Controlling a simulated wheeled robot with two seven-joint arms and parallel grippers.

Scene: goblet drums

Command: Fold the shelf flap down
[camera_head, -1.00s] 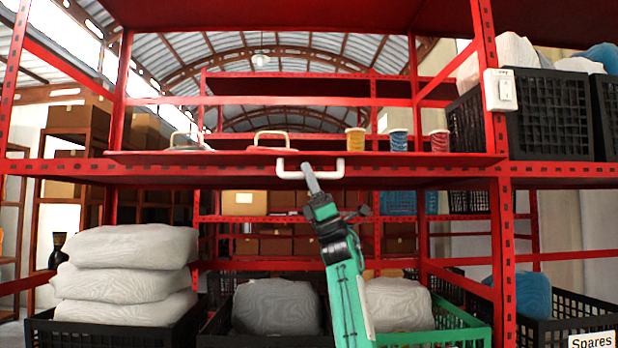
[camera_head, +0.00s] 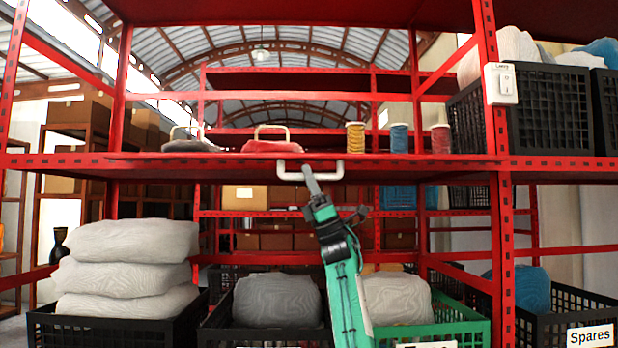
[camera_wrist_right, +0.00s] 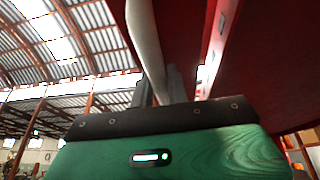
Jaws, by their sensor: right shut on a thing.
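The red shelf flap (camera_head: 420,159) runs along the front of the middle shelf, its front edge roughly level with the shelf board. A white U-shaped handle (camera_head: 340,171) is fixed to its front edge. My right gripper (camera_head: 310,174) reaches up from below and is shut on the handle bar. In the right wrist view the pale bar (camera_wrist_right: 146,40) runs down between the grey fingers (camera_wrist_right: 160,88), with red shelf parts close beside it. The fingers partly hide the bar. My left gripper is not in view.
On the shelf stand a yellow spool (camera_head: 355,138), a blue spool (camera_head: 399,138), a red spool (camera_head: 440,139) and two flat handled things, one red (camera_head: 272,146), one grey (camera_head: 188,146). Below are stacked sacks (camera_head: 125,275) and a green crate (camera_head: 450,335). Red uprights (camera_head: 487,60) flank the bay.

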